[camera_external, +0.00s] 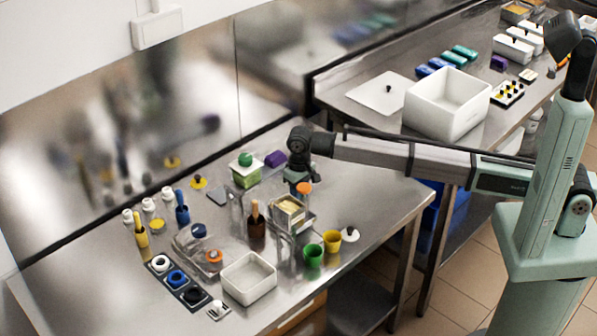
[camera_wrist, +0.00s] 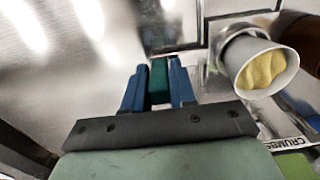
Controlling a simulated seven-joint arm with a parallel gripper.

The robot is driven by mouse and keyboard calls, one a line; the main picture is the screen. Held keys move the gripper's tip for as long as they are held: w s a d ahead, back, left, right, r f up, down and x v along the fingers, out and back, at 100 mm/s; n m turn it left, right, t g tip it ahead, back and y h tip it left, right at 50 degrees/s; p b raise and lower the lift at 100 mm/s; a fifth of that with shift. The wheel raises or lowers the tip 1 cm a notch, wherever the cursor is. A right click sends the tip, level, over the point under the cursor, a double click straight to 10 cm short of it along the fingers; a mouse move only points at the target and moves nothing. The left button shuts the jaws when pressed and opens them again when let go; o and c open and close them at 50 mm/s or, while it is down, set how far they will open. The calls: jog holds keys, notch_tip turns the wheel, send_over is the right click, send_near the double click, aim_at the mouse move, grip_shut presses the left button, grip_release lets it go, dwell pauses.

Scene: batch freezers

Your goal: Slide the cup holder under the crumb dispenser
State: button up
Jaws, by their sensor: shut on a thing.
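My gripper (camera_wrist: 160,85) has blue fingers closed on a dark green block (camera_wrist: 160,80). The block sits beside metal parts around a pale cup (camera_wrist: 232,48) with yellow contents; it appears to be the cup holder's grip, but its join is unclear. The cup stands to the right of the fingers, apart from them. A label reading CRUMBS (camera_wrist: 287,143) shows at lower right, on what seems to be the crumb dispenser, mostly out of frame.
Green (camera_external: 313,254) and yellow cups (camera_external: 332,238) and a white bin (camera_external: 263,292) stand nearer. The table's right end is fairly clear.

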grip_shut()
jog(key=shift+a, duration=0.1)
jog(key=w+a, duration=0.8)
jog(key=shift+w+a, duration=0.2)
jog(key=shift+w, duration=0.05)
jog(key=o, duration=0.5)
grip_release()
jog(key=shift+o, duration=1.1)
jog(key=shift+r, duration=0.1)
notch_tip(320, 180, up, 14)
